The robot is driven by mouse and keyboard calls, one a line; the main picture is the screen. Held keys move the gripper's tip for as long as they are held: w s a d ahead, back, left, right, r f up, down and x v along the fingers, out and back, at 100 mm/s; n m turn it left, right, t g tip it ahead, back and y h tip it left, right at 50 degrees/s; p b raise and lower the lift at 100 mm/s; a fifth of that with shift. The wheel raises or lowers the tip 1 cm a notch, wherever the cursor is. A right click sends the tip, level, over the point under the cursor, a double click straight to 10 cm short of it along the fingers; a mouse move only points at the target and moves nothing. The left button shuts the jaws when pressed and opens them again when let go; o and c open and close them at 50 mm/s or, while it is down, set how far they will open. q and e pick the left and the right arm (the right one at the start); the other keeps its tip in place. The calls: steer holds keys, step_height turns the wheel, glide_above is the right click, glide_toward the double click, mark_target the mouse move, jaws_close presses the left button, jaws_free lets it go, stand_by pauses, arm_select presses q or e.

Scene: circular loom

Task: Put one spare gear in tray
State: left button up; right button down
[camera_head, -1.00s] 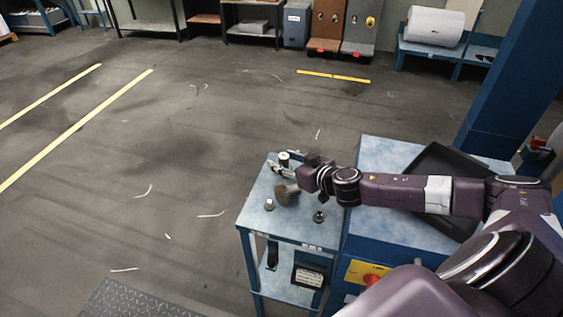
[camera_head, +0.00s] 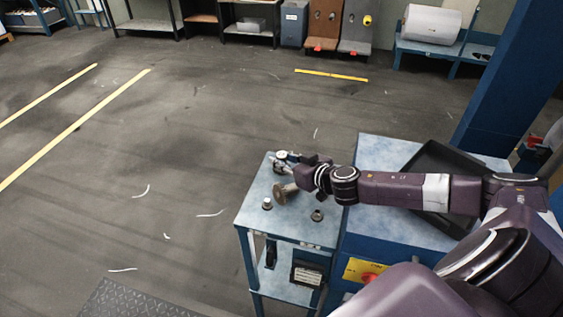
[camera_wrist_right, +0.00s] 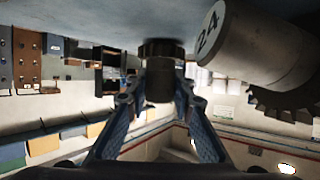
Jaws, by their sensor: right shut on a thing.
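My right gripper (camera_head: 280,164) is over the far part of a small blue table (camera_head: 250,222). It is shut on a small dark gear with a stub shaft (camera_wrist_right: 160,72), seen between both fingers in the right wrist view. That view appears upside down, and the gear's toothed disc is close to the table surface; I cannot tell whether it touches. A larger gear with a thick grey shaft marked 24 (camera_wrist_right: 262,52) is beside it; in the head view a larger brownish gear (camera_head: 281,194) is near the gripper. A black tray (camera_head: 428,157) lies on the bigger blue table, partly hidden by my arm.
Two small knob-like pieces stand on the small table, one near its left edge (camera_head: 267,203) and one near the front right (camera_head: 317,215). The bigger blue table (camera_head: 380,150) adjoins on the right. A blue column (camera_head: 510,80) rises behind it. The floor to the left is open.

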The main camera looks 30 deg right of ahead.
mark_target(282, 154)
steer(key=shift+r, duration=0.15)
steer(key=shift+r+p, duration=0.5)
step_height(282, 154, up, 3)
steer(key=p, duration=0.3)
steer(key=shift+r, duration=0.1)
